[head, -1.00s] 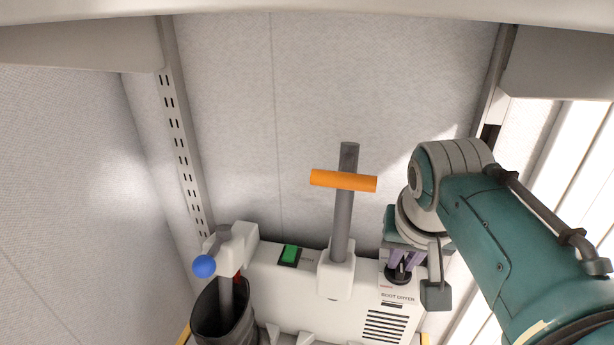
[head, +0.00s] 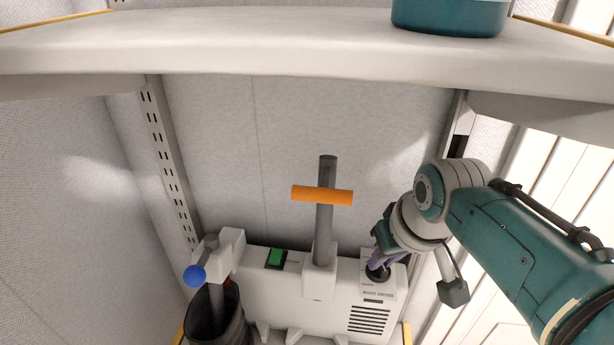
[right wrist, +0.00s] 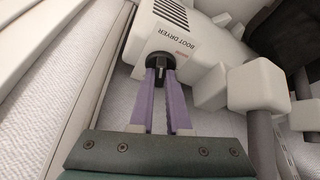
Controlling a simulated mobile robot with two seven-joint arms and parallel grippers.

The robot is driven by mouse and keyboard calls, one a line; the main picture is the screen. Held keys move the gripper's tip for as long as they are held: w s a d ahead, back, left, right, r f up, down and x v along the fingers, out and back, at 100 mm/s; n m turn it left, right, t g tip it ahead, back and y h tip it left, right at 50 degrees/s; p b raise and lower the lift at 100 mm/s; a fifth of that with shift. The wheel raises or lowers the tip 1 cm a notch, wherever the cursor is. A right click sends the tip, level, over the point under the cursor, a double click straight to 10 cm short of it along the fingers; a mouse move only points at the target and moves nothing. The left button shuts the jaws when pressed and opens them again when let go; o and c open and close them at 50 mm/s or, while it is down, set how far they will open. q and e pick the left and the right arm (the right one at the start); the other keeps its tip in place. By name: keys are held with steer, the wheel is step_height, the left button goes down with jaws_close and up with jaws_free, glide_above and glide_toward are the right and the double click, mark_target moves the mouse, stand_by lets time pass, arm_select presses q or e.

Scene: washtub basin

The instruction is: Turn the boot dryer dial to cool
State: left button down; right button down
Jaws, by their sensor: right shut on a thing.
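The white boot dryer (head: 337,312) stands low against the back wall in the head view. Its black dial (head: 377,273) is on the upper right of its front, above the boot dryer label and the vent slots. The dial also shows in the right wrist view (right wrist: 160,62). My right gripper (head: 376,262) is shut on the dial, its purple fingers (right wrist: 160,80) on either side of the knob. The dial's marks are too small to read, so its setting cannot be told. My left gripper is not in view.
A green switch (head: 276,258) sits on the dryer's top. A grey post with an orange crossbar (head: 322,195) rises from its middle. A white shelf (head: 250,45) crosses above.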

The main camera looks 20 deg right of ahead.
steer(key=shift+d+n+y+p, duration=0.25)
steer(key=shift+n+y, duration=0.25)
steer(key=shift+n, duration=0.7)
steer(key=shift+n+y, duration=0.4)
steer(key=shift+n, duration=0.6)
steer(key=c, duration=0.9)
jaws_free()
steer(key=shift+a, duration=0.1)
